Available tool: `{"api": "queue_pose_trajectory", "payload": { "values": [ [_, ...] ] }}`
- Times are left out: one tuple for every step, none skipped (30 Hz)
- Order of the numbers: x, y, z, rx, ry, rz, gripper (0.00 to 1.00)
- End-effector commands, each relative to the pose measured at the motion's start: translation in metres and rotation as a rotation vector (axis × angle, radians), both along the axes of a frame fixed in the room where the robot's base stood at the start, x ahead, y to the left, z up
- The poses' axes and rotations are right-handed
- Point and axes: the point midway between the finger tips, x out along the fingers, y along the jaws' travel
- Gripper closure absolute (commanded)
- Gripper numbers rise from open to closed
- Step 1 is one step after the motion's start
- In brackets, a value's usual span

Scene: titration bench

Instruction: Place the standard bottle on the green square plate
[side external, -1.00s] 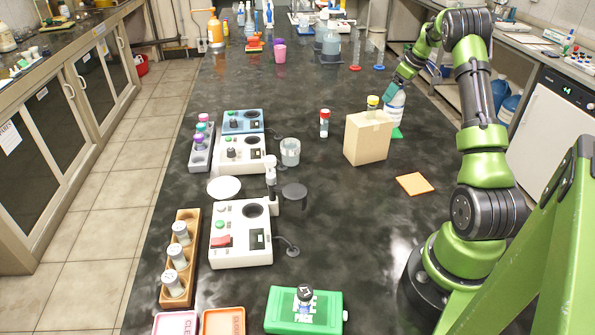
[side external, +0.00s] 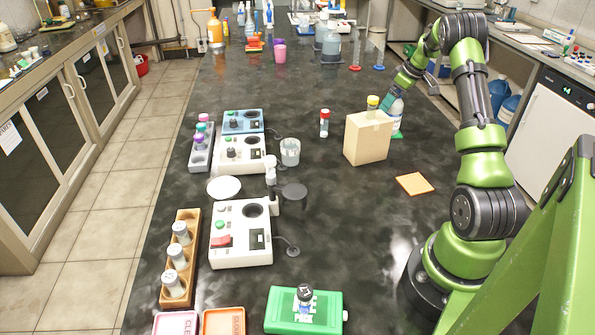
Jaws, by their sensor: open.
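A pale, whitish bottle with a grey band (side external: 397,108) stands upright behind the cardboard box, over the green square plate (side external: 397,135). It looks like the standard bottle, but its label is too small to read. Only a small green part of the plate shows below it, and the box hides part of the area.
The cardboard box (side external: 367,140) stands just in front. A yellow-capped vial (side external: 372,102) is behind it, and a red-capped vial (side external: 324,123) stands to its left. An orange square plate (side external: 415,184) lies to the right. The dark bench nearer the camera has free room.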

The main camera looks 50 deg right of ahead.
Motion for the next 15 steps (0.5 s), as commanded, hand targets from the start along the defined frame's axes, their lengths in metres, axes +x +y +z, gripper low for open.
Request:
{"api": "queue_pose_trajectory", "payload": {
  "values": [
    [0.0, 0.0, 0.001, 0.0, 0.0, 0.0, 0.11],
    [0.0, 0.0, 0.002, -0.001, 0.0, 0.001, 0.11],
    [0.0, 0.0, 0.004, -0.002, 0.0, 0.0, 0.11],
    [-0.001, -0.001, 0.006, -0.002, -0.001, 0.0, 0.11],
    [-0.002, -0.001, 0.009, -0.003, -0.001, 0.0, 0.11],
    [-0.004, -0.001, 0.015, -0.003, -0.003, -0.001, 0.11],
    [-0.006, -0.001, 0.02, -0.003, -0.003, -0.001, 0.11],
    [-0.008, -0.001, 0.025, -0.004, -0.003, -0.002, 0.11],
    [-0.011, -0.001, 0.033, -0.004, -0.003, -0.002, 0.11],
    [-0.014, -0.001, 0.039, -0.005, -0.004, -0.001, 0.11],
    [-0.016, -0.001, 0.045, -0.004, -0.003, -0.001, 0.11],
    [-0.02, -0.001, 0.054, -0.005, -0.004, -0.001, 0.11],
    [-0.023, -0.001, 0.059, -0.004, -0.003, -0.001, 0.11],
    [-0.026, -0.001, 0.066, -0.005, -0.003, -0.001, 0.11],
    [-0.028, -0.001, 0.074, -0.004, -0.003, -0.001, 0.11]
  ]
}}
